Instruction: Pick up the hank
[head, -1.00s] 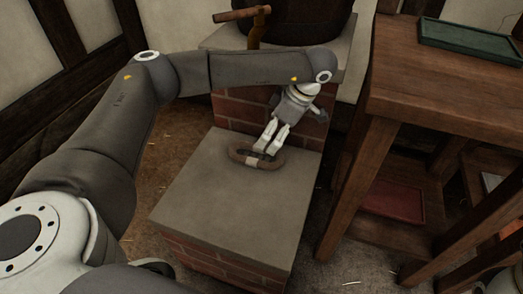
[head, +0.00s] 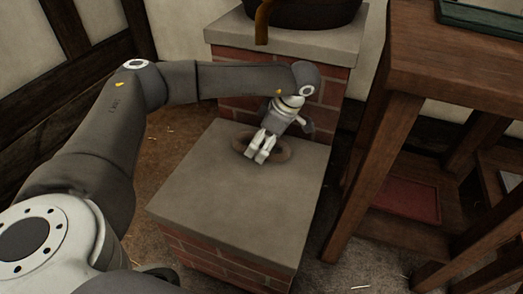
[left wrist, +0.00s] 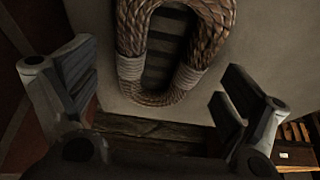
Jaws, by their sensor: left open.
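The hank (head: 283,149) is an oval loop of brown rope lying on the grey slab top of a low brick block (head: 225,205). In the left wrist view the hank (left wrist: 208,38) shows as thick braided rope with pale bindings on both sides. My left gripper (head: 257,158) points down over the middle of the hank and hides part of it. In the left wrist view its two fingers are spread wide, one on each side of the loop's near end, with nothing between them held. I cannot tell its exact height above the rope. My right gripper is not in view.
A higher brick ledge (head: 300,48) with a dark vessel (head: 318,12) stands behind the block. A wooden table (head: 440,75) stands at the right, with a green tray (head: 490,14) on top and a red tray (head: 405,197) below. The slab's front is clear.

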